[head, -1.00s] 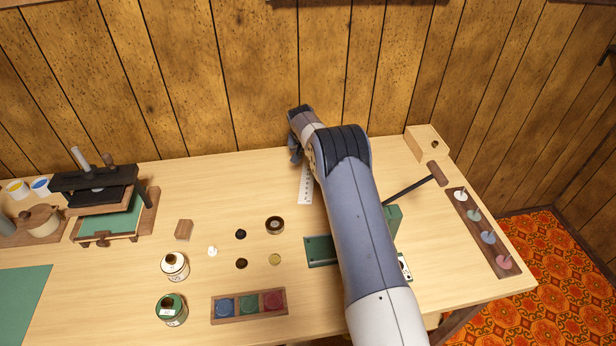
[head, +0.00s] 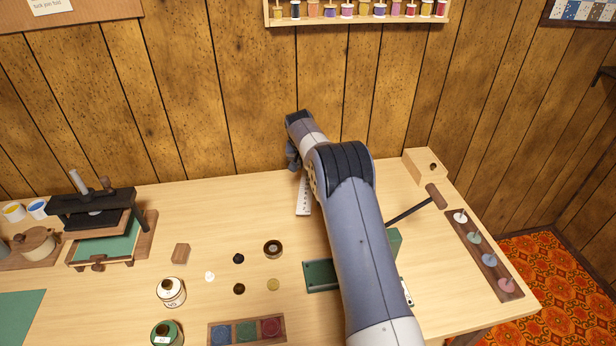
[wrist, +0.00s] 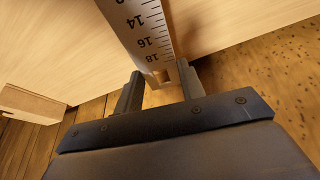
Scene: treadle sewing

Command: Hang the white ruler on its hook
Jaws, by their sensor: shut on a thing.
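The white ruler (head: 303,200) hangs down below my gripper near the back of the table, partly hidden by my arm in the head view. In the wrist view the ruler (wrist: 150,40) shows dark numbers and a hole near its end. That end lies between the two fingers of my gripper (wrist: 160,88), which is shut on it. In the head view my gripper (head: 293,157) is close to the wood-panelled wall and mostly hidden by the wrist. I cannot make out the ruler's hook in these views.
A thread rack (head: 358,20) is on the wall above. A wooden box (head: 424,168) and a hammer (head: 435,196) lie right of my arm. A black press (head: 95,210) stands at the left. Small tins and discs lie in front; the back middle of the table is clear.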

